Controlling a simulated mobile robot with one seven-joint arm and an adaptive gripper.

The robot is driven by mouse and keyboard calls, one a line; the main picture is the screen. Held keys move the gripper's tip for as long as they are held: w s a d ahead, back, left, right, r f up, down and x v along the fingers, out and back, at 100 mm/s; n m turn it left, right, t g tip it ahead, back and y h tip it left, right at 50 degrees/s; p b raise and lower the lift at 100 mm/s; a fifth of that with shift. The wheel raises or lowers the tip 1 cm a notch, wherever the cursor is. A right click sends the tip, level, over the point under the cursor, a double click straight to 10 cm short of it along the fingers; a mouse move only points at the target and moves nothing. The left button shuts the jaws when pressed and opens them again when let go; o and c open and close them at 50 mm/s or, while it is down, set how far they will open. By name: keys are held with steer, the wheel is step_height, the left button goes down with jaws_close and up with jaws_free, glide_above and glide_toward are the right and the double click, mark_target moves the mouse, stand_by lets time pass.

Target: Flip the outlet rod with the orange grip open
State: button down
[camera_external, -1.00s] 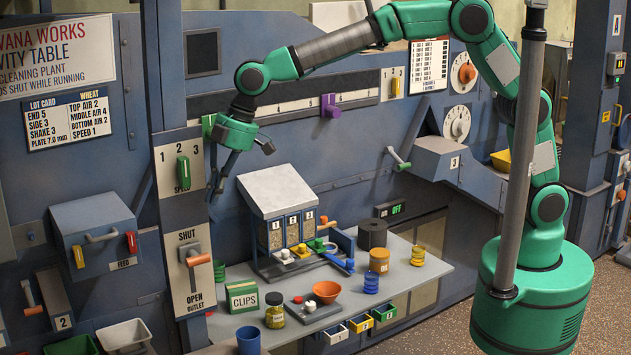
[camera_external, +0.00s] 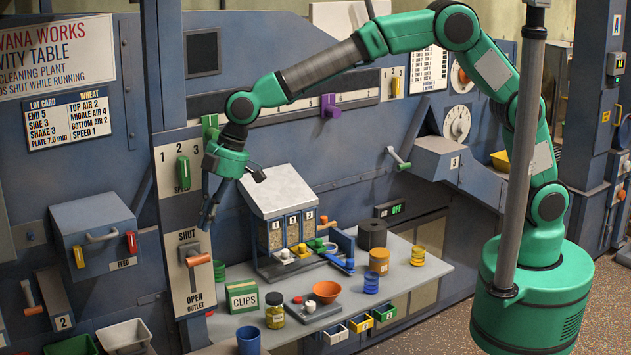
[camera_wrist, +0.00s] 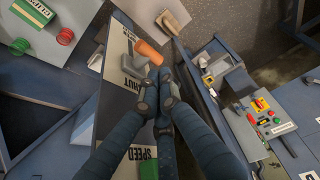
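The outlet rod (camera_external: 193,252) sticks out of a white plate (camera_external: 187,275) marked SHUT at the top and OPEN OUTLET at the bottom. Its orange grip (camera_external: 199,260) points right, just under the word SHUT. My gripper (camera_external: 207,223) hangs above the rod, fingers down and apart from the grip. In the wrist view the orange grip (camera_wrist: 151,52) and the grey rod base (camera_wrist: 134,66) lie just beyond my fingertips (camera_wrist: 160,82). The fingers come together at the tips with nothing seen between them.
A green speed lever (camera_external: 183,173) sits on the panel above the outlet plate. A bench (camera_external: 420,285) to the right holds a hopper model (camera_external: 275,190), a green CLIPS box (camera_external: 243,296) and cups. A feed box (camera_external: 95,240) juts out at left.

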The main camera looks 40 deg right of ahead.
steer(key=x, duration=0.7)
steer(key=shift+w+d+f, duration=0.15)
steer(key=shift+w+d, duration=0.1)
steer(key=shift+d, duration=0.1)
step_height(320, 180, down, 11)
steer(key=b, duration=0.4)
steer(key=shift+b, duration=0.3)
steer(key=p, duration=0.1)
glide_toward(196, 259)
steer(key=shift+s+d+f, duration=0.3)
steer(key=shift+d+f, duration=0.2)
steer(key=shift+f, duration=0.2)
steer(key=shift+s+d+f, duration=0.25)
steer(key=shift+d+f, duration=0.25)
steer(key=shift+f, duration=0.2)
